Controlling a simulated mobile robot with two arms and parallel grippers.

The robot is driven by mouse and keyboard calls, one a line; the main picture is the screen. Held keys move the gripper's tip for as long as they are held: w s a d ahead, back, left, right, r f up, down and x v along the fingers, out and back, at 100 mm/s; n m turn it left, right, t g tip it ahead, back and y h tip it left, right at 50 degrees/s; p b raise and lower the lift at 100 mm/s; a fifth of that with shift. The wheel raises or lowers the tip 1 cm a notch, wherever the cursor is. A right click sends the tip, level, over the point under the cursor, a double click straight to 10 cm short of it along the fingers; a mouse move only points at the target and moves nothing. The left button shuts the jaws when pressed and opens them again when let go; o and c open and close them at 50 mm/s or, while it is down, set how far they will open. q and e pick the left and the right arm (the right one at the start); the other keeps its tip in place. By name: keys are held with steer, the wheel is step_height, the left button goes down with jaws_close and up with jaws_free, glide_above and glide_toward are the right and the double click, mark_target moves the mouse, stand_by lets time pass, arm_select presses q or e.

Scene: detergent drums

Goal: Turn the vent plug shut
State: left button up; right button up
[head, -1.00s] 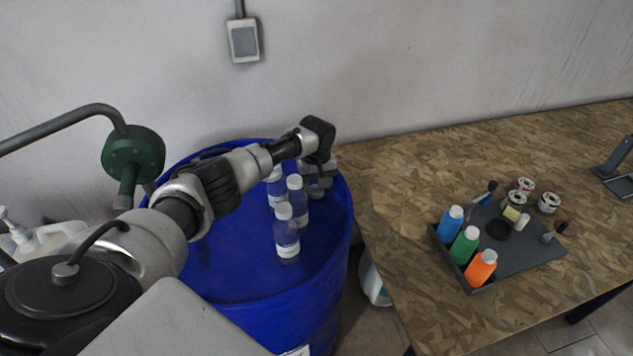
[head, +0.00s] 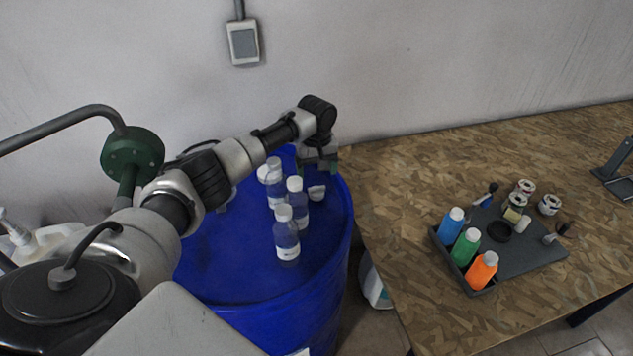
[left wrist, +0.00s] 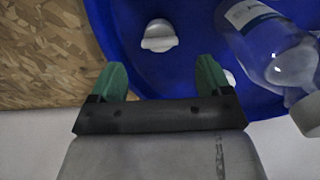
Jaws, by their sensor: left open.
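The vent plug (head: 317,192) is a small white knob on the top of the blue drum (head: 235,270), near its right side. In the left wrist view the plug (left wrist: 159,36) shows a raised grip bar lying roughly across the picture. My left gripper (head: 319,168) has green fingers pointing down beside the plug, on its wall side. In the left wrist view the gripper (left wrist: 162,72) is open and empty, its fingertips apart from the plug. My right gripper is not in view.
Several clear bottles with white caps, one a bottle (head: 286,240), stand on the drum left of the plug. A wooden table (head: 400,260) adjoins on the right, with a dark tray (head: 535,258) of coloured bottles. A green flanged pipe (head: 133,153) stands left.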

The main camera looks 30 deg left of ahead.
mark_target(317, 187)
arm_select(q)
step_height(317, 187, up, 5)
steer(key=shift+r+b, duration=0.1)
steer(key=shift+b, duration=0.25)
stand_by(0.3)
